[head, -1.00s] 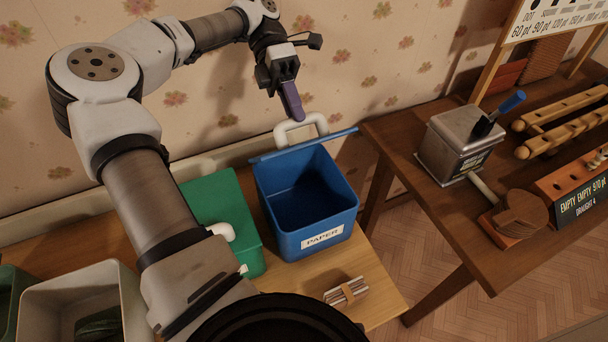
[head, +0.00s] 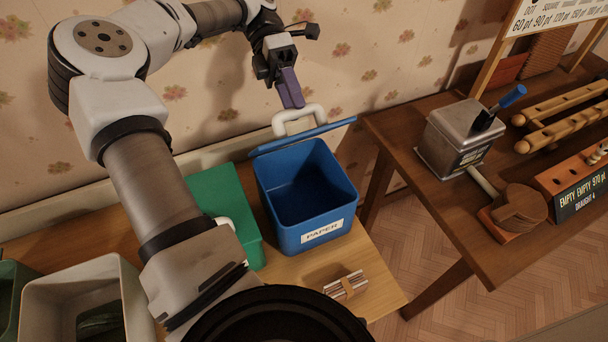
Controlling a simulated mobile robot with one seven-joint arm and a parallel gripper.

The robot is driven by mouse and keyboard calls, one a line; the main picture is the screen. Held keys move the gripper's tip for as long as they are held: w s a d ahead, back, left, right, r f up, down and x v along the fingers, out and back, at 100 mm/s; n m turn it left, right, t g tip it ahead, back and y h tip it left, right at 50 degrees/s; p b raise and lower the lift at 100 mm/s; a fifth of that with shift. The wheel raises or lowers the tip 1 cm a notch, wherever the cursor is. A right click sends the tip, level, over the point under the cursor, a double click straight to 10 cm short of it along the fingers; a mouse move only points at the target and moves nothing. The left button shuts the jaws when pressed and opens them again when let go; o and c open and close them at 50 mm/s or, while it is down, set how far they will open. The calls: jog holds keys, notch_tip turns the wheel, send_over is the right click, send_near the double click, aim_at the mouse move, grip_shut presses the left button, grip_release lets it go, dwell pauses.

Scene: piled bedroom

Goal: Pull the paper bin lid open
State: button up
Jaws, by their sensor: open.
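The blue paper bin (head: 274,209) stands on the low wooden bench, with a white PAPER label on its front. Its blue lid (head: 303,137) is swung up at the back, seen nearly edge-on, and the bin's dark inside shows. The lid's white loop handle (head: 299,112) sticks up behind it. My gripper (head: 291,103) is just above the handle, its purple fingers pointing down at the handle's top. The fingers overlap in this view, and I cannot tell whether they touch the handle.
A green bin (head: 217,193) with a white handle stands left of the paper bin, partly behind my arm. A pale open bin (head: 40,311) is further left. A small bundle (head: 346,285) lies in front. A darker table (head: 405,178) with a metal box (head: 459,138) is at right.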

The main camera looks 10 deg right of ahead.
jog(key=shift+o, duration=0.2)
jog(key=shift+s+d+r, duration=0.1)
jog(key=shift+s+r, duration=0.15)
jog(key=shift+r, duration=0.35)
jog(key=shift+s+d+r, duration=0.1)
jog(key=shift+s+r, duration=0.1)
jog(key=shift+r, duration=0.35)
jog(key=o, duration=1)
jog(key=shift+s+d+r, duration=0.1)
jog(key=shift+s+r, duration=0.2)
jog(key=shift+r, duration=0.25)
jog(key=shift+s+r, duration=0.25)
jog(key=shift+r, duration=0.25)
jog(key=shift+c, duration=0.2)
